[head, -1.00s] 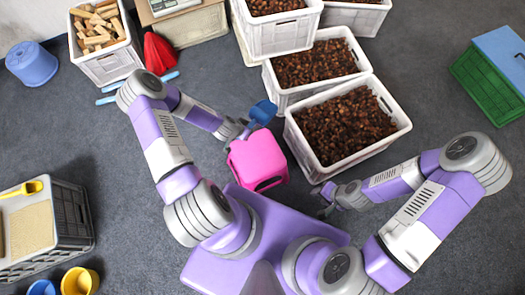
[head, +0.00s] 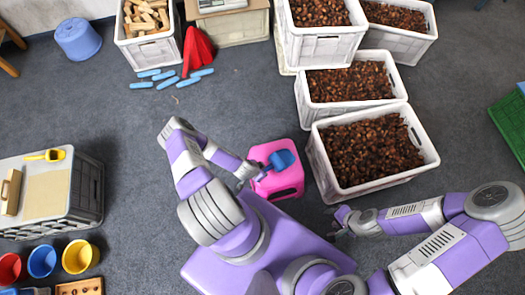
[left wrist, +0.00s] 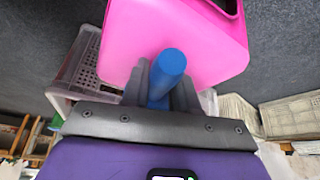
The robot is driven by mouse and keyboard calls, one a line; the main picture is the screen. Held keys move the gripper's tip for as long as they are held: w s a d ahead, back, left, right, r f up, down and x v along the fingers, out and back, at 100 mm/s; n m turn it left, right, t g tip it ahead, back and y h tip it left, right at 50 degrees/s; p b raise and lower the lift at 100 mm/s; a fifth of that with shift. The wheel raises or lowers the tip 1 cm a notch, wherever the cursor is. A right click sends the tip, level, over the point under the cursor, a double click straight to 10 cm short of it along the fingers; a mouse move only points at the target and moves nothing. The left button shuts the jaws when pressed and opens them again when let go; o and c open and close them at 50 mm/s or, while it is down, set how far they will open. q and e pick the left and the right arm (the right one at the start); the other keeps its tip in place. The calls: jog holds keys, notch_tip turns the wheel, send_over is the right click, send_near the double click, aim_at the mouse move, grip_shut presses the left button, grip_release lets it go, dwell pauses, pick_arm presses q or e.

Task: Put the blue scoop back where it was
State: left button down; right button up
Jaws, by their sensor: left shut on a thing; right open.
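The blue scoop (head: 282,160) is over the top of the pink stool (head: 290,183) in the head view. I cannot tell whether it touches the stool. My left gripper (head: 254,174) is shut on the scoop's handle. In the left wrist view the round blue handle (left wrist: 168,68) stands between the dark fingers, with the pink stool (left wrist: 205,35) close behind it. The scoop's bowl is not visible there. My right gripper (head: 338,226) is open and empty, low between my body and the nearest chestnut crate.
The nearest white chestnut crate (head: 427,153) stands right of the stool, with more chestnut crates behind it. A yellow scoop (head: 47,156) lies on the dark crate (head: 88,190) at left. Cups stand below it. Grey floor between there and my left arm is clear.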

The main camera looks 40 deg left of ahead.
pick_arm(q)
jog(key=shift+f+b, duration=0.3)
jog(key=shift+f, duration=0.95)
jog(key=c, duration=0.9)
grip_release()
